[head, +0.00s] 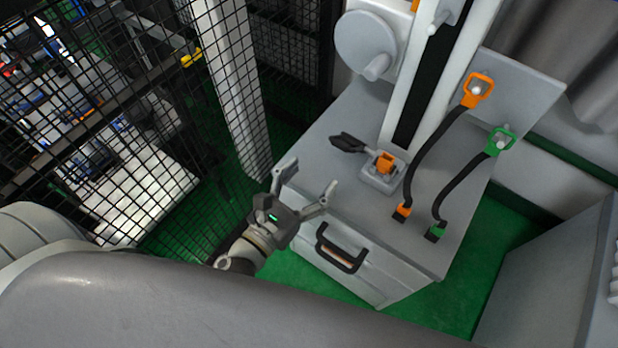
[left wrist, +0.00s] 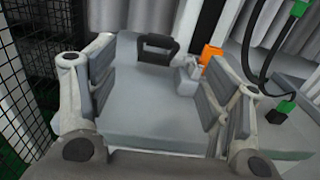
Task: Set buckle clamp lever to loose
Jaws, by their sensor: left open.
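The buckle clamp (head: 383,172) is a grey base with an orange block, on top of the grey cabinet at the foot of the tower. Its black lever (head: 347,143) sticks out to the left of the base. In the left wrist view, the lever (left wrist: 157,47) shows as a black loop handle ahead, left of the orange block (left wrist: 210,53). My left gripper (head: 310,177) is open and empty near the cabinet's front-left edge, apart from the lever. In the left wrist view, the lever lies beyond and between the spread fingers. My right gripper is in neither view.
An orange-ended cable (head: 433,148) and a green-ended cable (head: 462,182) run right of the clamp. A black drawer handle (head: 341,249) is on the cabinet front. Black mesh fencing (head: 110,120) and a white post (head: 232,85) stand left.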

